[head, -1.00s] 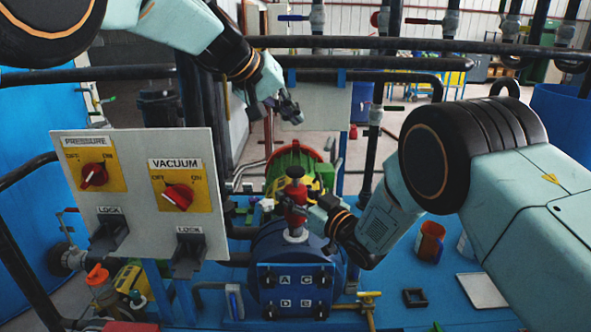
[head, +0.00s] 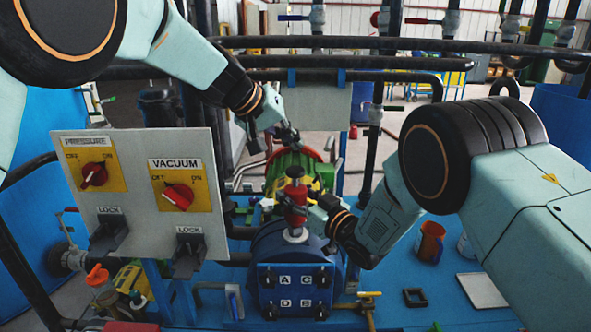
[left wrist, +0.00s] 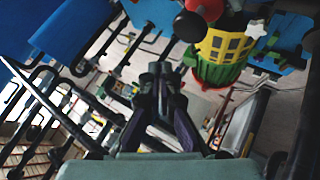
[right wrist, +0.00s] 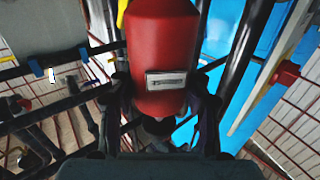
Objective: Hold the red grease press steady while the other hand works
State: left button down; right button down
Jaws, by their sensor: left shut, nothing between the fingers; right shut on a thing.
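The red grease press (head: 294,205) stands upright on top of the blue vessel (head: 280,243) in the head view. My right gripper (head: 308,212) comes in from the right and is shut around it. In the right wrist view the red body of the press (right wrist: 163,50) sits between the two fingers. My left gripper (head: 291,136) is shut and empty, above and behind the press, in front of the green and yellow motor (head: 288,165). In the left wrist view its fingertips (left wrist: 158,75) are together, with the motor (left wrist: 222,50) beyond them to the upper right.
A panel with pressure and vacuum switches (head: 140,207) stands at the left, near the vessel. Dark pipes (head: 360,62) run across behind my left gripper. An orange mug (head: 431,243), a small black frame (head: 415,297) and a pale plate (head: 482,290) lie on the blue deck at the right.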

aim_at(294, 170)
pick_arm(q)
jog(key=shift+f, duration=1.6)
jog(key=shift+f, duration=0.15)
jog(key=shift+f, duration=0.35)
jog(key=shift+f, duration=1.35)
dwell(1.6)
jog(key=shift+r, duration=1.8)
jog(key=shift+r, duration=2.55)
